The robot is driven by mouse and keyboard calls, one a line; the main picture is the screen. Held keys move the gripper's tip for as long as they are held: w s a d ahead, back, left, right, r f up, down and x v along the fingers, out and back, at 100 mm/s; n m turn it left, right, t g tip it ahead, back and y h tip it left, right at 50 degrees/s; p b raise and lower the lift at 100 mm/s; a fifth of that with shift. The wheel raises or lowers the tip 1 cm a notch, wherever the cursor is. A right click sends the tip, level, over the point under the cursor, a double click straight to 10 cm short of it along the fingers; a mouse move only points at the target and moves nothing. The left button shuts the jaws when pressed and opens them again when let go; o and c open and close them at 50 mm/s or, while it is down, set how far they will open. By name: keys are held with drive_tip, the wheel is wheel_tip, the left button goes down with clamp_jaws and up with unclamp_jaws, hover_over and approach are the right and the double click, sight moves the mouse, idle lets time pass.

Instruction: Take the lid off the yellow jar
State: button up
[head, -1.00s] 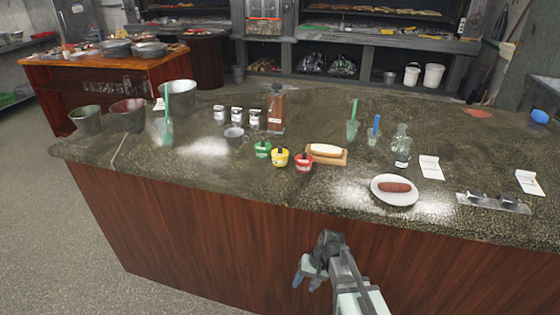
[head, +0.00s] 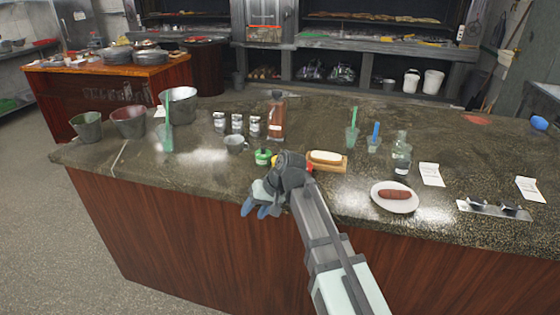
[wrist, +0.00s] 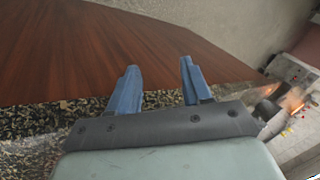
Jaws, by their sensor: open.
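The yellow jar (head: 274,160) is almost wholly hidden behind my gripper in the head view; only a sliver of yellow shows, and its lid cannot be seen. The green jar (head: 262,157) with a dark knob stands just left of it. A bit of the red jar (head: 309,167) shows to the right. My gripper (head: 256,208) is open, its blue fingers in front of the counter's near edge, pointing down and left. In the wrist view my two fingers (wrist: 159,72) are apart with nothing between them, and no jar is in view.
A bun on a wooden board (head: 328,167) stands right of the jars, and a plate (head: 396,208) with a sausage lies further right. A small grey cup (head: 234,146), several shakers and a brown bottle (head: 276,117) stand behind. The counter's left front (head: 200,170) is clear.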

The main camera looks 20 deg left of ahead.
wheel_tip(320, 180, up, 4)
drive_tip(key=w, duration=0.2)
drive_tip(key=n+t+h, duration=0.3)
drive_tip(key=t, duration=0.1)
approach(280, 154)
drive_tip(key=x, duration=0.3)
drive_tip(key=shift+s+a+f, duration=0.15)
drive_tip(key=shift+a+f, duration=0.05)
drive_tip(key=shift+f, duration=0.1)
drive_tip(key=shift+w+x, duration=0.2)
drive_tip(key=shift+x, duration=2.4)
drive_tip(key=shift+d, duration=0.15)
drive_tip(key=shift+c, duration=0.5)
clamp_jaws()
